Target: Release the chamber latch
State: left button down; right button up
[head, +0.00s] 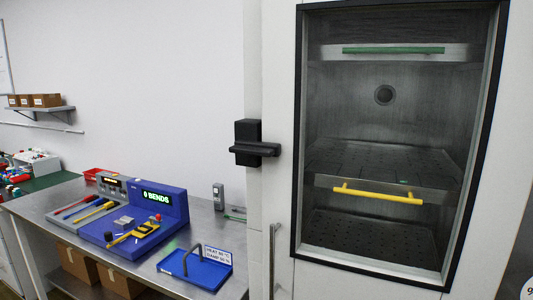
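The chamber latch (254,145) is a black block with a black lever handle that sticks out roughly level. It is mounted at the left edge of the white chamber (279,100), beside the chamber's large window. The window has a black frame and shows a metal interior with shelves. The top shelf carries a green handle (393,50) and a lower shelf carries a yellow handle (378,194). Neither of my grippers shows in the head view.
A metal bench (205,218) stands left of the chamber. It holds a blue test rig (172,201) reading "0 BENDS" and a blue tray (196,270). A vertical metal bar (272,262) stands below the latch. Cardboard boxes (120,281) sit under the bench.

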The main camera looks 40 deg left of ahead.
aim_at(261, 149)
jog(key=u, duration=1.35)
